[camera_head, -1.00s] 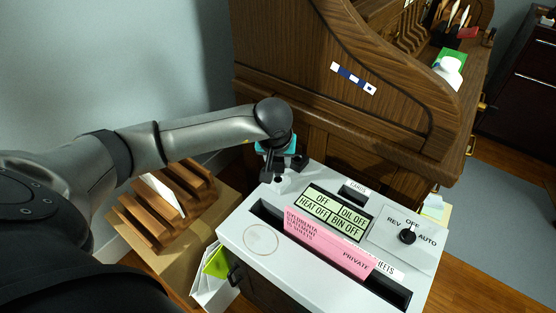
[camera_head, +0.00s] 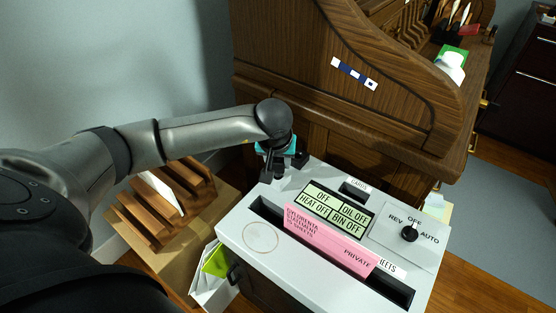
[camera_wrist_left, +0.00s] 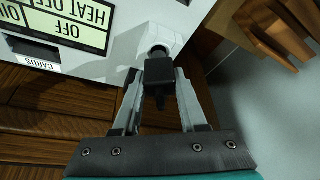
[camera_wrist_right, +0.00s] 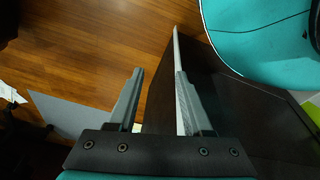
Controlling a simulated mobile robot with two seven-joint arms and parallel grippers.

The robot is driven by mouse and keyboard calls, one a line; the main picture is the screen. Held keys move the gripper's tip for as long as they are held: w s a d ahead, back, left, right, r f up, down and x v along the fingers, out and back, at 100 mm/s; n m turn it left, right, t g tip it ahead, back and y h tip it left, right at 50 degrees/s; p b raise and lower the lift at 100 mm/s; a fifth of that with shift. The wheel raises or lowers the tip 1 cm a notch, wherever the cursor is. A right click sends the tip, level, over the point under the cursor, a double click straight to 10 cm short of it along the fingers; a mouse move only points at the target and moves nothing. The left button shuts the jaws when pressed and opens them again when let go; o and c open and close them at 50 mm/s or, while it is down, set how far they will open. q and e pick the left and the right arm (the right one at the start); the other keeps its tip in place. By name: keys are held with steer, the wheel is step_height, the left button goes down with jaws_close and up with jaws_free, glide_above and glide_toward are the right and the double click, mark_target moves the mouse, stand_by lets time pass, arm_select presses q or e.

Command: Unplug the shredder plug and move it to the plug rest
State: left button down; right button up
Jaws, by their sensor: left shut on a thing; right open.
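My left gripper (camera_head: 276,174) is at the far left corner of the white shredder top (camera_head: 318,275). It is shut on the black shredder plug (camera_wrist_left: 158,86), which shows between its fingers in the left wrist view. No part is clearly recognisable as the plug rest; a thin ring (camera_head: 261,237) marks the shredder top. My right gripper (camera_wrist_right: 160,85) is open and shows only in its wrist view, with a dark panel edge near its right finger.
Pink paper (camera_head: 331,242) stands in the shredder slot. A control panel (camera_head: 325,208) and a mode knob (camera_head: 409,234) are on top. A wooden desk (camera_head: 345,105) stands behind, and a wooden slotted rack (camera_head: 160,208) stands left.

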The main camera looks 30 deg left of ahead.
arm_select(q)
steer(key=shift+f+b, duration=0.8)
steer(key=shift+f, duration=0.25)
steer(key=shift+c, duration=1.9)
jaws_free()
